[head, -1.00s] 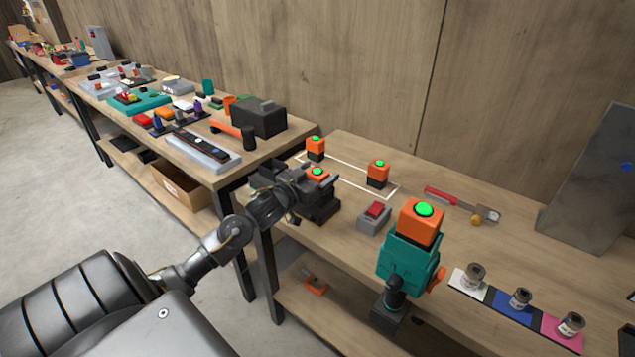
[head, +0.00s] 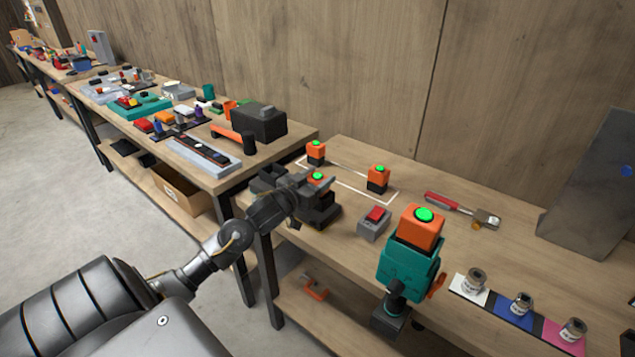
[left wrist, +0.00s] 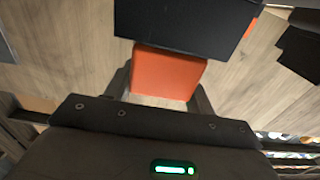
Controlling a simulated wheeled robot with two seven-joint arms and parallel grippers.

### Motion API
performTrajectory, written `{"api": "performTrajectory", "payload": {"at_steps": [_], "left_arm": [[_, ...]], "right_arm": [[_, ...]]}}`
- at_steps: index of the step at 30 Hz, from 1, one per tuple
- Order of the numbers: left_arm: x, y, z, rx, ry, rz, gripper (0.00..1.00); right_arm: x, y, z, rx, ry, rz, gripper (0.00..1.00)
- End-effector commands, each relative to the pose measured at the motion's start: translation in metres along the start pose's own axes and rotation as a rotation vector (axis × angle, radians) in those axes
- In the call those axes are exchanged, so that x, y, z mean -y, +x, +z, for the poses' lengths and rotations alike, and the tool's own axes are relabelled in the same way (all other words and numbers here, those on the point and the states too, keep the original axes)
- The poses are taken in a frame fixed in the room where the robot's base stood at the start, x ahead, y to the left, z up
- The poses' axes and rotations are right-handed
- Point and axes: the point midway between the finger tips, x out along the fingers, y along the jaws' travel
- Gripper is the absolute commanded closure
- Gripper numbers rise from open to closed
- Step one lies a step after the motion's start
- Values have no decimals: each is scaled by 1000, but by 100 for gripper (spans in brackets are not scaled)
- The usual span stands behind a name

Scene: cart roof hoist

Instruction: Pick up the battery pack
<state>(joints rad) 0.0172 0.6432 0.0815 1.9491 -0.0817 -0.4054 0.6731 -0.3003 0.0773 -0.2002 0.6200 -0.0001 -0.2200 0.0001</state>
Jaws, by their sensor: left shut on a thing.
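An orange battery pack (head: 317,177) with a green light on top is at the front left of the near bench. My left gripper (head: 312,184) is shut on this battery pack, with its dark fingers partly hiding it. In the left wrist view the orange body (left wrist: 168,72) sits between the two fingers, with a wide black part (left wrist: 190,25) against it. Two like packs, one at the back left (head: 316,150) and one to its right (head: 378,176), stand upright by a white outline. My right gripper is not in view.
A teal drill (head: 408,272) with an orange pack on top stands at the front. A grey box with a red button (head: 374,222) is right of my left gripper. A red-handled tool (head: 450,203) lies behind; several small jars stand at the right.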

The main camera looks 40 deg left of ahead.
Motion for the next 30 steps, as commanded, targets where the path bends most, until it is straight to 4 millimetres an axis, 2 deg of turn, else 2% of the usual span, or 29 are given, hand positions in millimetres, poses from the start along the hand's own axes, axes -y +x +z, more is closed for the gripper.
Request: {"api": "performTrajectory", "payload": {"at_steps": [8, 18, 24, 30], "left_arm": [[0, 0, -32, -9, 3, 1, 82], [38, -42, -94, -1, 10, -1, 82], [70, -76, -111, 0, 2, -1, 82], [86, -95, -124, -2, 1, -1, 82]], "right_arm": [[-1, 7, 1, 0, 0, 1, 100], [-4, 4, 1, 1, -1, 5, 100], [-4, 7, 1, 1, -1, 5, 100], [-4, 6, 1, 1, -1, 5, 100]]}}
